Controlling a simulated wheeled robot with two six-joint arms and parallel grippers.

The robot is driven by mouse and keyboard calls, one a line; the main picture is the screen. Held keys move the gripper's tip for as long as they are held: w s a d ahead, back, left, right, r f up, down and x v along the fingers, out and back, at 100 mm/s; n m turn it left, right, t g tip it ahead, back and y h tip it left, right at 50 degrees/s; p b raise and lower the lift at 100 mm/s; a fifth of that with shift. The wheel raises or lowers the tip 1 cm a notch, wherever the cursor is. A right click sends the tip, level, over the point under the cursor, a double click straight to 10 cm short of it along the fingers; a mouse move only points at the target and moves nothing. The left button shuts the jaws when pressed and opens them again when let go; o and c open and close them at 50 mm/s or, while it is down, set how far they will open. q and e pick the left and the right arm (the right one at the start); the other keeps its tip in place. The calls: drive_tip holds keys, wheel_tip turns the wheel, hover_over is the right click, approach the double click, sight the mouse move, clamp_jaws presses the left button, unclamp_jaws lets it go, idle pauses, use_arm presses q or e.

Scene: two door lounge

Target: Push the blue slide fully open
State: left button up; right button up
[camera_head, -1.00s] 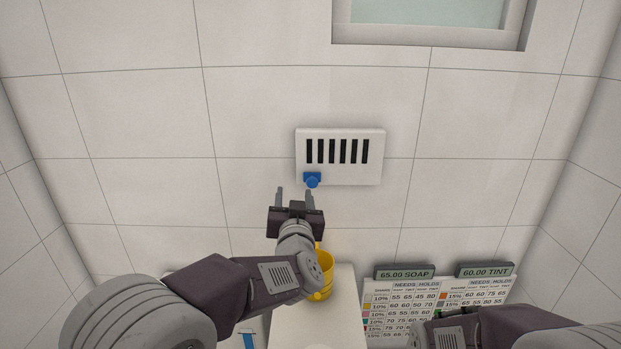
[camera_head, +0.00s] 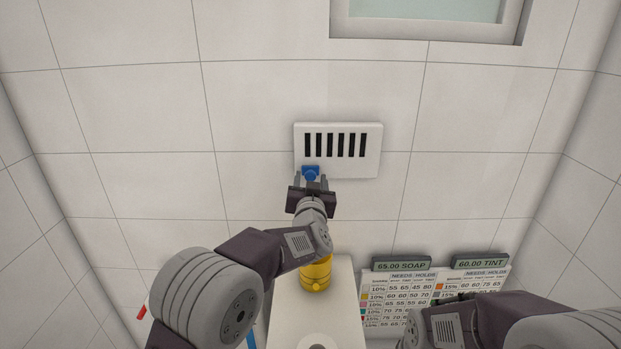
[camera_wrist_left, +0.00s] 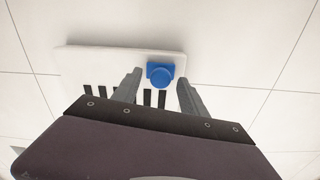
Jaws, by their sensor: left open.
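The blue slide (camera_head: 310,172) is a small knob on a square base at the lower left of a white vent panel (camera_head: 370,160) with several dark slots, all uncovered. My left gripper (camera_head: 311,182) is open, just below the panel, with its fingers pointing up on either side of the slide. In the left wrist view the slide (camera_wrist_left: 160,75) shows between the tips of the left gripper (camera_wrist_left: 157,85), nearer the right finger. I cannot tell whether a finger touches it. My right arm shows at the lower right, but its fingers cannot be made out.
A yellow container (camera_head: 316,274) stands on a white pedestal (camera_head: 285,315) below my left arm. Two charts headed by dark signs (camera_head: 401,264) stand at the lower right. A window (camera_head: 430,15) is above. The tiled wall around the panel is clear.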

use_arm(q)
drive_tip(key=shift+w, duration=0.15)
clamp_jaws()
idle(1.4)
